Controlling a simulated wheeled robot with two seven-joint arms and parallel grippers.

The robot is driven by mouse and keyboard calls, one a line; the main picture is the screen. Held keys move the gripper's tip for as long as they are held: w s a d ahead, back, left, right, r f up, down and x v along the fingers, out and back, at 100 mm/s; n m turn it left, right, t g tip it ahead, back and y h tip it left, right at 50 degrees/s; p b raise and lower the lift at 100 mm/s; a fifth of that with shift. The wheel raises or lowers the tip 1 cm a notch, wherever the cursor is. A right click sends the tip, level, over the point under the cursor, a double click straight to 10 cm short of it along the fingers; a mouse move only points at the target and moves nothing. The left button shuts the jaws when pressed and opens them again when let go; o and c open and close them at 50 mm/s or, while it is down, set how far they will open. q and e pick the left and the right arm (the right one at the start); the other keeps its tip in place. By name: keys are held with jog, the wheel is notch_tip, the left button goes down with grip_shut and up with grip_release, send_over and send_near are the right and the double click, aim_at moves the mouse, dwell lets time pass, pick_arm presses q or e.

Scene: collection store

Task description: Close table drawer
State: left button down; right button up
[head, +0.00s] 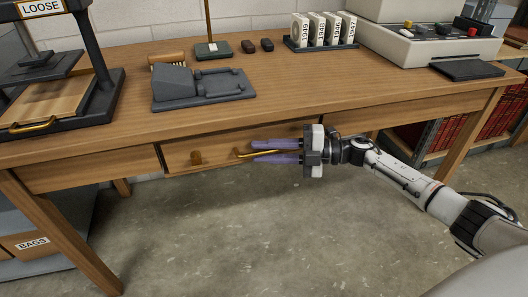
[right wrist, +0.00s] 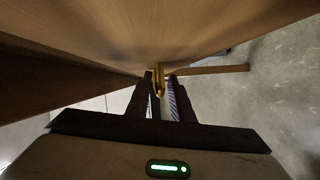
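The wooden table drawer (head: 215,150) sits under the front edge of the wooden table (head: 300,100). How far it stands out cannot be told. In the right wrist view the brass handle (right wrist: 160,80) shows between the fingertips, close to the wood. My left gripper is not in view.
On the tabletop are a grey device (head: 200,90), a rack of numbered cards (head: 322,32), a light console (head: 425,38) and a dark-framed stand (head: 95,100) at left. A box marked BAGS (head: 30,246) is below left. The floor (head: 230,240) below the drawer is clear.

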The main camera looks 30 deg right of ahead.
jog(key=shift+w+a+r, duration=0.1)
jog(key=shift+r, duration=0.2)
dwell(0.4)
jog(key=shift+s+d, duration=0.3)
jog(key=shift+d, duration=0.1)
pick_arm(q)
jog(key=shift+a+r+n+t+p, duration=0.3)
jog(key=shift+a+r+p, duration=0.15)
jog(key=shift+p, duration=0.25)
pick_arm(e)
jog(key=v, duration=0.9)
jog(key=shift+d, duration=0.2)
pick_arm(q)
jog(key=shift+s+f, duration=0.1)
pick_arm(e)
jog(key=shift+s+f, duration=0.1)
jog(key=shift+s, duration=0.05)
